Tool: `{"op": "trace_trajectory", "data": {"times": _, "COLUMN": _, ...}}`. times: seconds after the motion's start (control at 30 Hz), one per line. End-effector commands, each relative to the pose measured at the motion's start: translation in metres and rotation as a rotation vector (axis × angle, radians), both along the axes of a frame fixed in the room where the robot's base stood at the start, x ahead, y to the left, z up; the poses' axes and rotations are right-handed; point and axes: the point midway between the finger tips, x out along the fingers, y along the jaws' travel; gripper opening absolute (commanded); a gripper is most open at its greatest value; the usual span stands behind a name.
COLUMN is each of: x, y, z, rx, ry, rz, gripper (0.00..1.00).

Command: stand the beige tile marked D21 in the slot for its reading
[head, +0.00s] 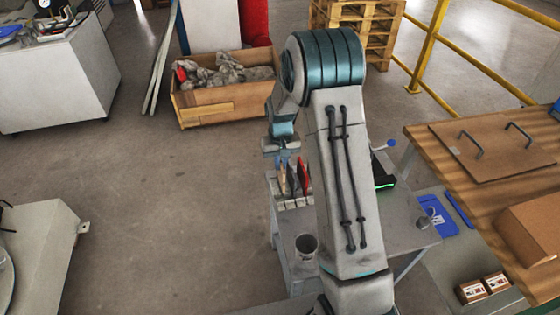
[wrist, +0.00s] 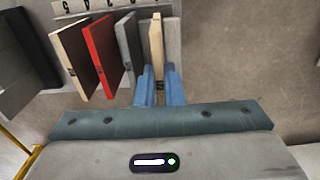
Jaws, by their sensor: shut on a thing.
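My gripper (wrist: 159,88) is shut on a thin beige tile (wrist: 156,42), seen nearly edge-on and upright between the blue fingers. In the head view my gripper (head: 283,158) is over the left end of a grey slotted rack (head: 296,203). The held tile is at the end of the row; whether its lower edge is seated in a slot is unclear. A grey tile (wrist: 127,48), a red tile (wrist: 100,50) and another beige tile (wrist: 77,58) stand beside it. The rack's number strip (wrist: 95,6) is partly visible and upside down. No D21 mark is readable.
The rack stands on a small grey table (head: 318,225) with a grey cup (head: 306,246) near its front. A dark device with a green light (head: 384,183) is right of my arm. A wooden bench (head: 490,175) is farther right. Floor left of the table is clear.

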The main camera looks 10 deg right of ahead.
Motion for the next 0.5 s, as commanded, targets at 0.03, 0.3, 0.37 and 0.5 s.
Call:
{"op": "trace_trajectory", "data": {"times": 0.03, "x": 0.0000, "y": 0.0000, "z": -0.0042, "rx": 0.000, "ry": 0.000, "rz": 0.000, "gripper": 0.00}}
{"op": "trace_trajectory", "data": {"times": 0.3, "x": 0.0001, "y": -0.0001, "z": -0.0080, "rx": 0.000, "ry": 0.000, "rz": 0.000, "gripper": 0.00}}
{"op": "trace_trajectory", "data": {"times": 0.37, "x": 0.0001, "y": -0.0001, "z": -0.0093, "rx": 0.000, "ry": 0.000, "rz": 0.000, "gripper": 0.00}}
{"op": "trace_trajectory", "data": {"times": 0.5, "x": 0.0001, "y": -0.0001, "z": -0.0137, "rx": 0.000, "ry": 0.000, "rz": 0.000, "gripper": 0.00}}
